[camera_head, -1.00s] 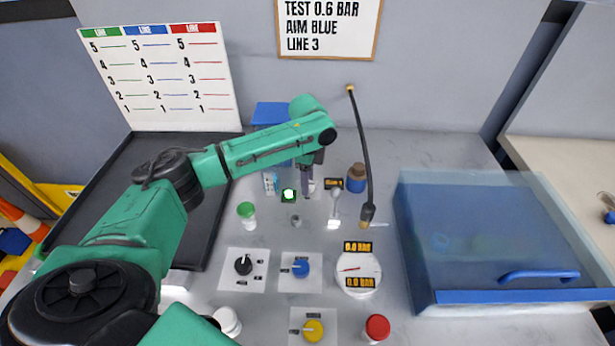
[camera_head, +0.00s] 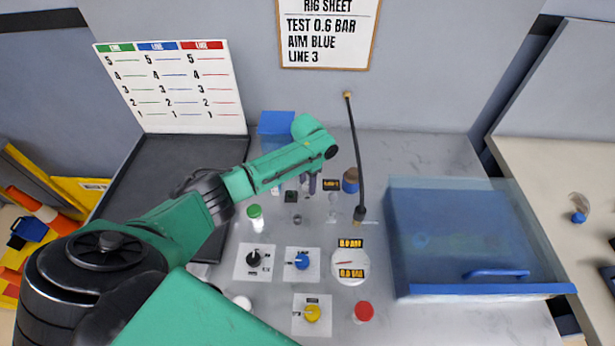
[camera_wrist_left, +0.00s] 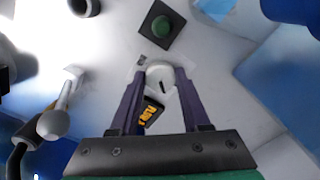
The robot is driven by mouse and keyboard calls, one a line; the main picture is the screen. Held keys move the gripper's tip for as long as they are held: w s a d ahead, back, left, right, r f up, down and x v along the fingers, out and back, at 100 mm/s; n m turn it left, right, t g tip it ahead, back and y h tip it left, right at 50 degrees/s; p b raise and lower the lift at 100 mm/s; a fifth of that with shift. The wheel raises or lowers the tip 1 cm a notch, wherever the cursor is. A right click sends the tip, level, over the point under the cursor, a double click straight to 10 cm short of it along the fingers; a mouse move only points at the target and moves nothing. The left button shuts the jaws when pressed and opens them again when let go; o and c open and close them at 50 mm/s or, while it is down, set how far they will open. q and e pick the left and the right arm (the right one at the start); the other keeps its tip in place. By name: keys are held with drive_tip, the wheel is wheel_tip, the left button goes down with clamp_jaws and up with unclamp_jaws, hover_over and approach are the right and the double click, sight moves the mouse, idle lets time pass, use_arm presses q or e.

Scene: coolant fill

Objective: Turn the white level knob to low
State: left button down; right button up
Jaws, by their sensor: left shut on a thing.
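The white level knob (camera_wrist_left: 165,72) sits between the two purple fingers of my left gripper (camera_wrist_left: 160,82) in the left wrist view. The fingers are closed on its sides. A short dark mark shows on the knob; I cannot read which level it points to. A small dark display with yellow characters (camera_wrist_left: 150,112) is seen between the fingers. In the head view my left gripper (camera_head: 308,187) points down at the back of the bench, and it hides the knob there. My right gripper is not in view.
A green button on a black square (camera_wrist_left: 162,26) is close by. A black hose (camera_head: 354,150), a brown and blue bottle (camera_head: 350,181) and a green-capped bottle (camera_head: 255,214) stand around. Black (camera_head: 253,258), blue (camera_head: 301,261) and yellow (camera_head: 312,313) knobs lie nearer, with a clear blue-edged box (camera_head: 470,235) right.

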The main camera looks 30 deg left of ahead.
use_arm(q)
drive_tip(key=n+p, duration=0.1)
drive_tip(key=n, duration=0.1)
drive_tip(key=n+p, duration=0.1)
drive_tip(key=shift+r+n, duration=0.2)
drive_tip(key=shift+n, duration=0.2)
drive_tip(key=shift+w+n+p, duration=0.1)
drive_tip(key=shift+n+p, duration=0.3)
drive_tip(key=shift+n, duration=1.4)
drive_tip(key=shift+c, duration=2.2)
unclamp_jaws()
drive_tip(key=shift+o, duration=0.3)
drive_tip(key=shift+f, duration=0.1)
